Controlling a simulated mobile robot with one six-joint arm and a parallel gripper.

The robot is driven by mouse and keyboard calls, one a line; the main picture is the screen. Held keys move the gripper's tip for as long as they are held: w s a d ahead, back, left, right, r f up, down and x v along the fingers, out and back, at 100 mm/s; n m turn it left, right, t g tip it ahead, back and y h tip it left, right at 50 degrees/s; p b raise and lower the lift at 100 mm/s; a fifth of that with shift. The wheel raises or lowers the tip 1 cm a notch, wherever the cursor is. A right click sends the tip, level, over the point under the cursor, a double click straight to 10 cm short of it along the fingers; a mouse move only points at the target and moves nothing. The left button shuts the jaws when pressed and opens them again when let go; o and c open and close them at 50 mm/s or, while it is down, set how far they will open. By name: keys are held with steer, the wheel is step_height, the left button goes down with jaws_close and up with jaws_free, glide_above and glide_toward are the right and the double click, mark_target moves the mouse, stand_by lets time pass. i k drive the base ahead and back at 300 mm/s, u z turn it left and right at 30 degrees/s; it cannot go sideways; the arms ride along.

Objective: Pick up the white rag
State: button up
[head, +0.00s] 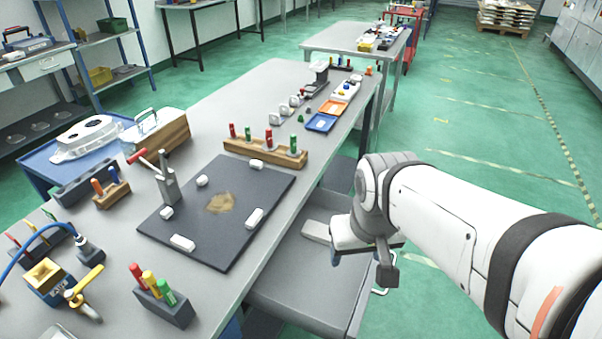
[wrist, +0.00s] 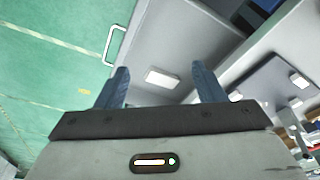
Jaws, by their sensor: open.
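A small white flat piece, likely the white rag (wrist: 164,77), lies on a grey surface in the wrist view. It shows between my two blue fingers, beyond their tips and apart from them. My gripper (wrist: 160,70) is open with nothing between the fingers. In the head view my gripper (head: 365,245) hangs over the grey drawer unit beside the bench, right of the dark mat. A pale flat piece (head: 317,232) shows just left of it; I cannot tell whether it is the same rag.
The bench (head: 262,92) carries a dark mat (head: 190,238) with several white blocks, a wooden rack (head: 240,152) of coloured markers and small trays. The drawer unit (head: 305,290) has a pale handle (wrist: 113,45). Green floor is free to the right.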

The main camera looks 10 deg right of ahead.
mark_target(318, 231)
steer(key=u, duration=5.45)
steer(key=i, duration=0.1)
steer(key=z, duration=1.75)
steer(key=k, duration=2.4)
steer(key=z, duration=1.7)
steer(key=i, duration=1)
